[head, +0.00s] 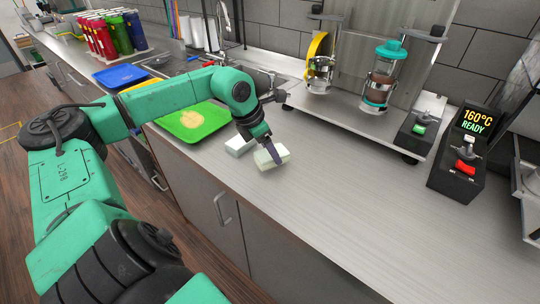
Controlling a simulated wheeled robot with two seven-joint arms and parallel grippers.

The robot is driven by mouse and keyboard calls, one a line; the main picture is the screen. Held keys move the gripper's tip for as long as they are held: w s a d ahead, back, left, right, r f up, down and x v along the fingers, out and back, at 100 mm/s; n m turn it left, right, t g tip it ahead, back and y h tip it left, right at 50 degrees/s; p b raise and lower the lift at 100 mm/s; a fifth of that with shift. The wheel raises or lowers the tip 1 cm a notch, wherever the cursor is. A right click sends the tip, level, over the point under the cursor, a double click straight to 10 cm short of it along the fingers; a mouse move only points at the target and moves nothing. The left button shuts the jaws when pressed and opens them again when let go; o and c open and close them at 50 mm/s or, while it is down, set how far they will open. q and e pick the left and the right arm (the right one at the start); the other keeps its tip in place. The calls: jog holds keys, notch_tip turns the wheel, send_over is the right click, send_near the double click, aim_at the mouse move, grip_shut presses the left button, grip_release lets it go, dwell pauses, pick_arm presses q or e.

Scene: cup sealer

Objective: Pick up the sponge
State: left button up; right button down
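A pale, whitish-green block (283,152), which looks like the sponge, is on the grey metal counter near its front edge. My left gripper (273,154) points down at it from above. A dark finger crosses the block's near face and hides part of it. The far finger is hidden, so I cannot tell whether the gripper is closed on the block. A second pale block (238,146) sits just to the left, apart from the gripper. My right gripper is out of view.
A green board (195,122) with a pale round item lies left of the blocks. The sealing machine (383,75) stands behind on a metal base. A control box (462,150) reading 160°C READY is at right. The counter's front right is clear.

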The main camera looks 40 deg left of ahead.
pick_arm(q)
notch_tip(320, 180, up, 18)
jog(key=p, duration=0.7)
jog(key=o, duration=0.9)
jog(key=shift+c, duration=0.2)
jog(key=c, duration=0.6)
